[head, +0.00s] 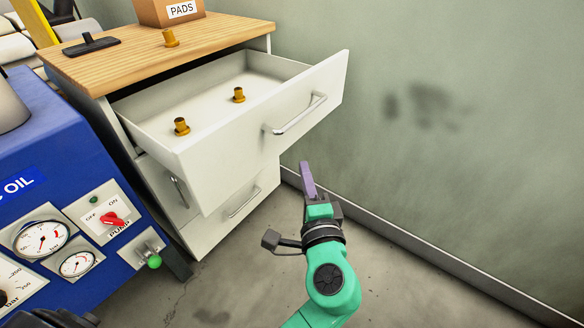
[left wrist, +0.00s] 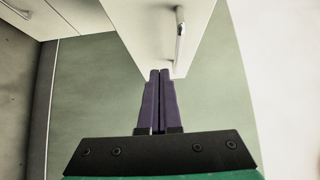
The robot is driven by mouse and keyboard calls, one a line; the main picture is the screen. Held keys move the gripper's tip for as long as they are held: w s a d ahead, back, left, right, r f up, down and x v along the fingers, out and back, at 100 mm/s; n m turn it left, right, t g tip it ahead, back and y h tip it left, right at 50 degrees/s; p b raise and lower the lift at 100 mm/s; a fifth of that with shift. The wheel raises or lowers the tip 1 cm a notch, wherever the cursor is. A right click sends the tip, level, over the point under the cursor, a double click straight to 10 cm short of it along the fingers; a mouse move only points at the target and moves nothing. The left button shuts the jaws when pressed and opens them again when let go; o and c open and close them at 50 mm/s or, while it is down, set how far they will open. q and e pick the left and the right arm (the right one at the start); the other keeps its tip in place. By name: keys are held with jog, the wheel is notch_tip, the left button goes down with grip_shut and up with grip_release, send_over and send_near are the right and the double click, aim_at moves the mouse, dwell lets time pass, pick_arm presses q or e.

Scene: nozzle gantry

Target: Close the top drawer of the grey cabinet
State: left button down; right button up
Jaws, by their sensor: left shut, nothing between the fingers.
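The grey cabinet (head: 212,241) has a wooden top and stands against the green wall. Its top drawer (head: 325,88) is pulled well out, with a bar handle (head: 298,116) on its front. Two brass nozzles (head: 181,127) (head: 239,95) stand inside the drawer. My left gripper (head: 305,166) is shut and empty, in front of and below the drawer front, to the right of the lower drawers. In the left wrist view its fingertips (left wrist: 160,73) overlap the lower part of the white drawer front (left wrist: 150,35), near the handle (left wrist: 180,42); contact cannot be told.
The blue oil machine (head: 75,150) with gauges and a red switch stands close on the left. A PADS box (head: 162,13), another brass nozzle (head: 171,38) and a black tool (head: 91,45) are on the wooden top. The wall (head: 460,130) bounds the right; floor below is clear.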

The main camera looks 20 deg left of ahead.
pick_arm(q)
jog(key=x, duration=0.4)
jog(key=a+x, duration=0.1)
jog(key=x, duration=0.3)
jog(key=s+a+x, duration=0.1)
jog(key=x, duration=0.3)
jog(key=shift+w+a, duration=0.2)
jog(key=shift+a, duration=0.05)
pick_arm(e)
jog(key=shift+s+d+f, duration=0.1)
jog(key=shift+s+f, duration=0.2)
jog(key=shift+s, duration=0.05)
